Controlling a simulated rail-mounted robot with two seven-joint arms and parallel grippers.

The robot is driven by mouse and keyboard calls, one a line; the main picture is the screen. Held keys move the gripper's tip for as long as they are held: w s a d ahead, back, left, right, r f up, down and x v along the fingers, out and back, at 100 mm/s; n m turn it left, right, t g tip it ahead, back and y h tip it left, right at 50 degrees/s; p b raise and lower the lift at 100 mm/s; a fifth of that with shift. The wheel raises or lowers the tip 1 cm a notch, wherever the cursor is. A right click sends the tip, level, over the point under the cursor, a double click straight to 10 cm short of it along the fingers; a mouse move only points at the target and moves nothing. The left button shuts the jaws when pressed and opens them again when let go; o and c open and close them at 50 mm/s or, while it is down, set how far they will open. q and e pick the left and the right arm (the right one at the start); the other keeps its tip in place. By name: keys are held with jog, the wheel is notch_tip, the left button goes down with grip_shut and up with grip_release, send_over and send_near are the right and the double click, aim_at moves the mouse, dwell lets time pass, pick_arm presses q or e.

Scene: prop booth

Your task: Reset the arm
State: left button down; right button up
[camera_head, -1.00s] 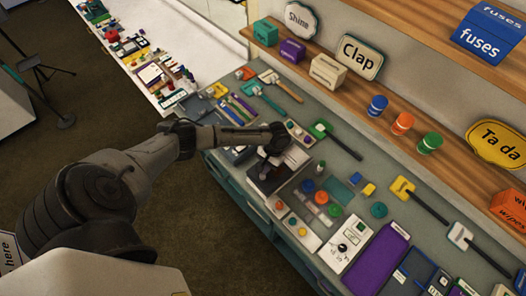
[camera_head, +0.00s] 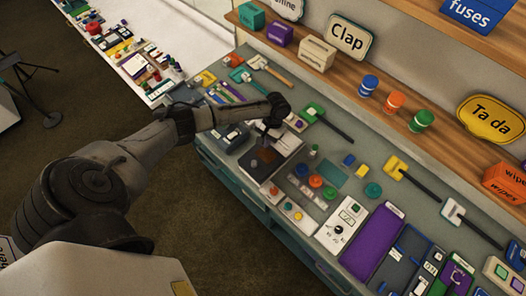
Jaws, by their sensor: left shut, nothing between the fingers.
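My left arm reaches in from the left over the workbench (camera_head: 235,172). I cannot tell whether the tips touch the box. My right gripper is not in view.
The bench is crowded with panels, buttons and paddles, such as a green paddle (camera_head: 313,114) and a purple panel (camera_head: 372,243). A wooden shelf (camera_head: 340,78) behind holds small boxes and several cups. Open floor (camera_head: 60,130) lies at the left.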

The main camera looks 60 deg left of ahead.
pick_arm(q)
jog(key=v, duration=0.6)
jog(key=shift+r+b, duration=0.35)
jog(key=shift+r, duration=0.1)
jog(key=shift+w+a, duration=0.1)
jog(key=shift+w, duration=0.05)
